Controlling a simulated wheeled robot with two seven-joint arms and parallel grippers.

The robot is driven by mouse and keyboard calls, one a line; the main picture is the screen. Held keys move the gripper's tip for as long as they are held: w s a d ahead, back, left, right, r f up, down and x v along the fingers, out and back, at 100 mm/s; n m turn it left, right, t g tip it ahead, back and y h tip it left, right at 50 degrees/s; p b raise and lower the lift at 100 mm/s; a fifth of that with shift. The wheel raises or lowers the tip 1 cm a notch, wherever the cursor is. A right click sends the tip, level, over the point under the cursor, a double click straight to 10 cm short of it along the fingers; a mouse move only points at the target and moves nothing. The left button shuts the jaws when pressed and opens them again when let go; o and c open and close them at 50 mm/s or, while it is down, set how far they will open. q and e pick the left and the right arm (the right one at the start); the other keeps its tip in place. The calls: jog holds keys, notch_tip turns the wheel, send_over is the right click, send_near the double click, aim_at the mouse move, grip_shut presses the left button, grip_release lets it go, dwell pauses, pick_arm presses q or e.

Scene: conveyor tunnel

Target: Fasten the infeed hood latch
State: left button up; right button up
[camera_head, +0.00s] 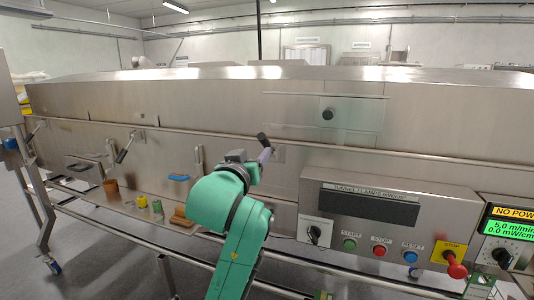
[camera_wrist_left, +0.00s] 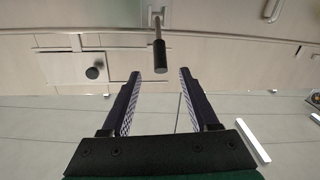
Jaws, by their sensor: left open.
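A hood latch lever with a black grip (camera_head: 264,140) is on the front of the steel tunnel, with its bracket (camera_head: 279,154) beside it. The lever stands out from the panel, its grip tilted up and left. In the left wrist view, the black grip (camera_wrist_left: 160,55) lies ahead of the gap between my fingertips, apart from both fingers. My left gripper (camera_head: 265,155) is open and empty, just below the grip; its two fingers show in the left wrist view (camera_wrist_left: 158,74). The head view does not show whether it touches the lever. My right gripper is out of view.
Another latch lever (camera_head: 125,147) is further left on the tunnel. A control panel (camera_head: 388,220) with buttons juts out at right, near my arm. A ledge at left holds a blue item (camera_head: 179,178), a brown cup (camera_head: 110,186) and small cans.

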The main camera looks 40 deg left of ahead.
aim_at(266, 138)
pick_arm(q)
jog(key=p+x, duration=0.2)
jog(key=x, duration=0.5)
jog(key=p+x, duration=0.1)
jog(key=x, duration=0.5)
jog(key=shift+w+a+r+p, duration=0.2)
jog(key=shift+w+p, duration=0.15)
jog(key=shift+p, duration=0.05)
jog(key=shift+w+a+f, duration=0.1)
jog(key=shift+w, duration=0.25)
grip_shut()
jog(key=shift+f, duration=0.1)
